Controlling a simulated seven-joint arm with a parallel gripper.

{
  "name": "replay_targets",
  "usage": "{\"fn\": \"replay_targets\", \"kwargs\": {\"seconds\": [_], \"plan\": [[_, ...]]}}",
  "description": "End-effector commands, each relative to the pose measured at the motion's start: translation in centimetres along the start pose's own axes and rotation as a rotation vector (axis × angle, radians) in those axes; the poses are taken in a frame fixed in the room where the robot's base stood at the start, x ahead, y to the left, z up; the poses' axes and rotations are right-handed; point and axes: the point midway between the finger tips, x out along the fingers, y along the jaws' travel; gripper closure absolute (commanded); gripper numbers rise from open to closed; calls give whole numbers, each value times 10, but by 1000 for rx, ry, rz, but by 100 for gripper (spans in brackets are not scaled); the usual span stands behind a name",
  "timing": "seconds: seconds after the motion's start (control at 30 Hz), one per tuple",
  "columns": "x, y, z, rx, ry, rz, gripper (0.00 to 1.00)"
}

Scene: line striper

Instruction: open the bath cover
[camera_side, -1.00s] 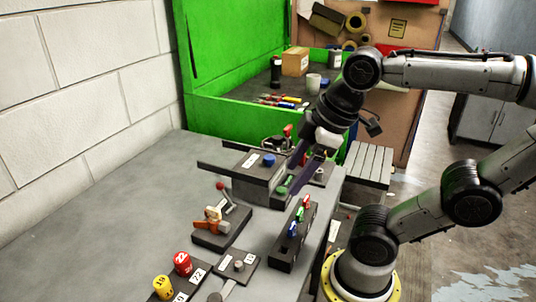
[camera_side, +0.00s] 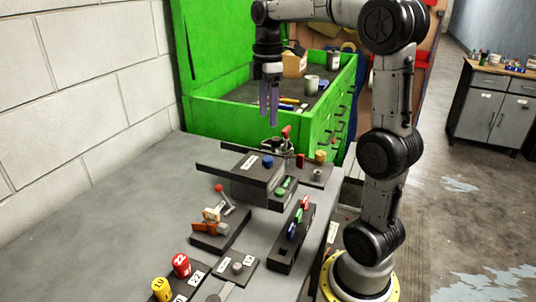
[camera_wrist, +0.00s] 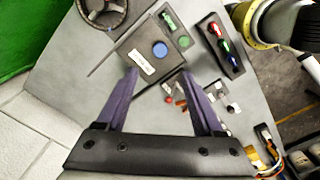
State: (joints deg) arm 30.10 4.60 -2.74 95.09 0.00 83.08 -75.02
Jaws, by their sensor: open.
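The bath cover appears to be the dark flat lid (camera_side: 232,163) with a blue knob (camera_side: 268,161) and a white label, lying flat on a grey box on the bench. I cannot read the label. In the wrist view, the lid (camera_wrist: 128,48) and its blue knob (camera_wrist: 159,49) show ahead of my fingers. My gripper (camera_side: 269,123) hangs above and behind the lid in the side view, fingers pointing down. In the wrist view, my gripper (camera_wrist: 159,72) has its purple fingers spread, with nothing between them.
A green-knobbed block (camera_side: 284,187) adjoins the box. A dark rack of coloured pieces (camera_side: 292,236) stands at right, a red-balled lever fixture (camera_side: 221,228) in front. A green cabinet (camera_side: 215,118) stands behind. The bench's left side is clear.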

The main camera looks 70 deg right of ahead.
Motion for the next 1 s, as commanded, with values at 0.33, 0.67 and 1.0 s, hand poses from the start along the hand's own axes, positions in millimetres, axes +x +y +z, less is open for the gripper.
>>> {"fn": "replay_targets", "kwargs": {"seconds": [0.33,0.67,1.0], "plan": [[66,-2,0,-1,-1,-5,31],[116,-1,0,-1,-1,-2,31],[126,-1,0,-1,0,0,31]]}}
